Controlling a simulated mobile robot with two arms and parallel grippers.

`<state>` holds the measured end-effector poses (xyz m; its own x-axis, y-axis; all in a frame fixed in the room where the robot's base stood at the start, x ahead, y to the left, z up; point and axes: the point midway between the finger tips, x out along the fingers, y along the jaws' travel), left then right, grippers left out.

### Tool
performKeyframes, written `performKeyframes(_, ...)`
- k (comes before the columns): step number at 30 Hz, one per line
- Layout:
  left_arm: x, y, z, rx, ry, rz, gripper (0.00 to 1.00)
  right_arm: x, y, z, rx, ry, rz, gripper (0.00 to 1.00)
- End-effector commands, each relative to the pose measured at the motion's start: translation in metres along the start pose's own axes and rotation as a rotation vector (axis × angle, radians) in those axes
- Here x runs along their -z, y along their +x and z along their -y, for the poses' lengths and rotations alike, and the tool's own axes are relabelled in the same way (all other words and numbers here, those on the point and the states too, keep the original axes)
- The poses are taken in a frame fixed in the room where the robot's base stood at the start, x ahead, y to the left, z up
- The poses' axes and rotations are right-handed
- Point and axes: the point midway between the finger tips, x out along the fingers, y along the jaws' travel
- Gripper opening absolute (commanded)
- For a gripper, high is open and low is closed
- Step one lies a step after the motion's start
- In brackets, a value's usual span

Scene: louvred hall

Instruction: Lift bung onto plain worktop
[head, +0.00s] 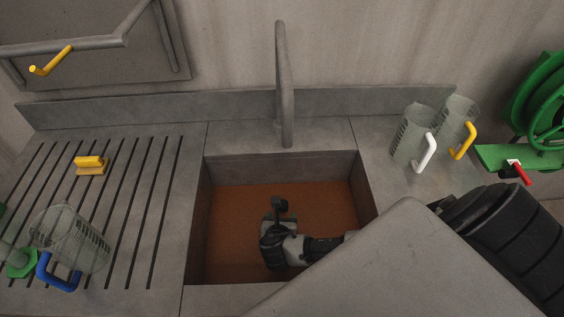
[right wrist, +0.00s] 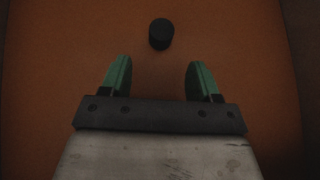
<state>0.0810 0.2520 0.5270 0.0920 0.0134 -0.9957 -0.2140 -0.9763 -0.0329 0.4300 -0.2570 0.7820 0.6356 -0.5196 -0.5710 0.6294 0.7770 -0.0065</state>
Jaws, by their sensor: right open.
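The bung (right wrist: 161,34) is a small black cylinder standing on the brown sink floor in the right wrist view. It is just beyond my right gripper's fingertips and apart from them. My right gripper (right wrist: 159,78) is open and empty, with two green-faced fingers. In the head view the right gripper is down inside the sink (head: 230,165). The plain worktop (head: 380,150) lies to the right of the sink, partly hidden by my arm. My left gripper is not in view.
Two clear jugs, white-handled (head: 409,137) and yellow-handled (head: 457,113), stand on the plain worktop. A grey tap (head: 284,90) rises behind the sink. A green reel (head: 540,105) is at right.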

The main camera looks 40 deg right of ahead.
Motion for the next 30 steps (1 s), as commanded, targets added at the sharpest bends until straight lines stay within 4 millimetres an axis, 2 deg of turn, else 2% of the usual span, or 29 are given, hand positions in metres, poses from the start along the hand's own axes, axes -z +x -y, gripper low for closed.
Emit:
performKeyframes(1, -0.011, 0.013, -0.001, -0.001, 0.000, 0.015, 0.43, 0.004, 0.012, 0.000, 0.001, 0.002, 0.003, 0.62)
performKeyframes(5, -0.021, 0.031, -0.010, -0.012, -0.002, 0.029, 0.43, 0.005, 0.031, 0.000, 0.001, 0.003, 0.002, 0.62)
performKeyframes(9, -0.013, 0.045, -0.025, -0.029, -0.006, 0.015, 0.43, 0.003, 0.049, 0.000, 0.001, 0.004, 0.002, 0.62)
performKeyframes(15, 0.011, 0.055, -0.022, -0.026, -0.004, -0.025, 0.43, 0.001, 0.071, -0.001, 0.000, 0.004, 0.002, 0.62)
performKeyframes(21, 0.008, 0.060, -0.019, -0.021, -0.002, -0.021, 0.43, 0.000, 0.083, -0.001, -0.001, 0.005, 0.001, 0.62)
performKeyframes(30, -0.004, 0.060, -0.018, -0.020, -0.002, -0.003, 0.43, -0.001, 0.085, -0.001, -0.001, 0.006, 0.000, 0.62)
